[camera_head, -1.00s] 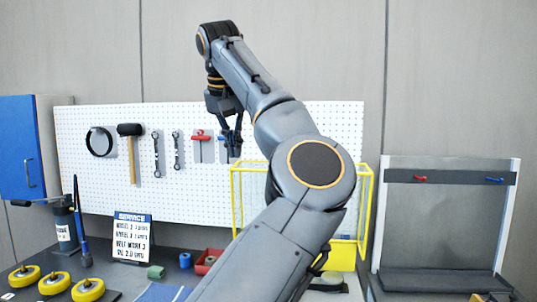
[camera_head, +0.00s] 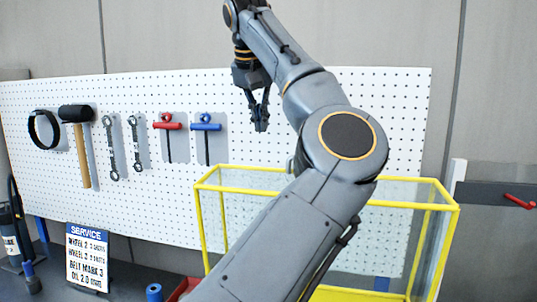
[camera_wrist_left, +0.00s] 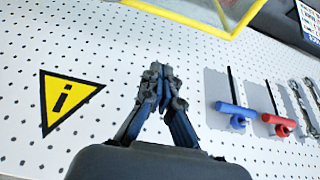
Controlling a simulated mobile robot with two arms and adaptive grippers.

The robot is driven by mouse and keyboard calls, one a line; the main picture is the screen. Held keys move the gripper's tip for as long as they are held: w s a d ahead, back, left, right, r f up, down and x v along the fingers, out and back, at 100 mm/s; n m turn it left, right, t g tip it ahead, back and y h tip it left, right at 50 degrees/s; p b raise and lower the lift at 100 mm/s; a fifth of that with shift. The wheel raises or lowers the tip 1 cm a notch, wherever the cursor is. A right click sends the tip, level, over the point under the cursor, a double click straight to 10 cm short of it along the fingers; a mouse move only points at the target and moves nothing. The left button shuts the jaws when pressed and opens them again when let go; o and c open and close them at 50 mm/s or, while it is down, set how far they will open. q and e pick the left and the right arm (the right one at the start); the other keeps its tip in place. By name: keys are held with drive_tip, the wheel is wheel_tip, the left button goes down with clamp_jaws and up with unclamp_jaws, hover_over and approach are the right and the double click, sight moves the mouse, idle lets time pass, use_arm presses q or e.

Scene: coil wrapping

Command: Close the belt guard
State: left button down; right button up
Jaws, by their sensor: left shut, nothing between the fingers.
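The belt guard (camera_head: 240,190) is a yellow-framed box with clear panels, standing on the workbench in front of the pegboard. My left arm crosses in front of its middle and hides part of it. Whether its panel is open or closed I cannot tell. My left gripper (camera_head: 261,126) is shut and empty, above the guard's top frame and in front of the pegboard. In the left wrist view the gripper (camera_wrist_left: 160,75) faces the pegboard, and part of the yellow frame (camera_wrist_left: 185,18) shows at the top edge. My right gripper is not in view.
The white pegboard (camera_head: 330,100) holds a black ring (camera_head: 44,130), a hammer (camera_head: 77,140), wrenches and red and blue T-handle tools (camera_head: 207,127). A service sign (camera_head: 87,257) stands on the bench at left. A yellow warning triangle (camera_wrist_left: 66,98) is on the pegboard.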

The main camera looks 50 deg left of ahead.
use_arm(q)
drive_tip(key=p+x, duration=0.1)
drive_tip(key=x, duration=0.9)
drive_tip(key=s+d+p, duration=0.1)
drive_tip(key=s+d, duration=0.2)
drive_tip(key=shift+s+r, duration=0.1)
drive_tip(key=shift+s, duration=0.1)
drive_tip(key=shift+a, duration=0.15)
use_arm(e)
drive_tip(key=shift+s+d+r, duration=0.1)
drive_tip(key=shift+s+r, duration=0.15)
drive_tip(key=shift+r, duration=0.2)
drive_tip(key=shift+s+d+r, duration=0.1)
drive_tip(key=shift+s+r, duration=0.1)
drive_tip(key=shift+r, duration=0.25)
use_arm(q)
drive_tip(key=shift+w+a, duration=0.1)
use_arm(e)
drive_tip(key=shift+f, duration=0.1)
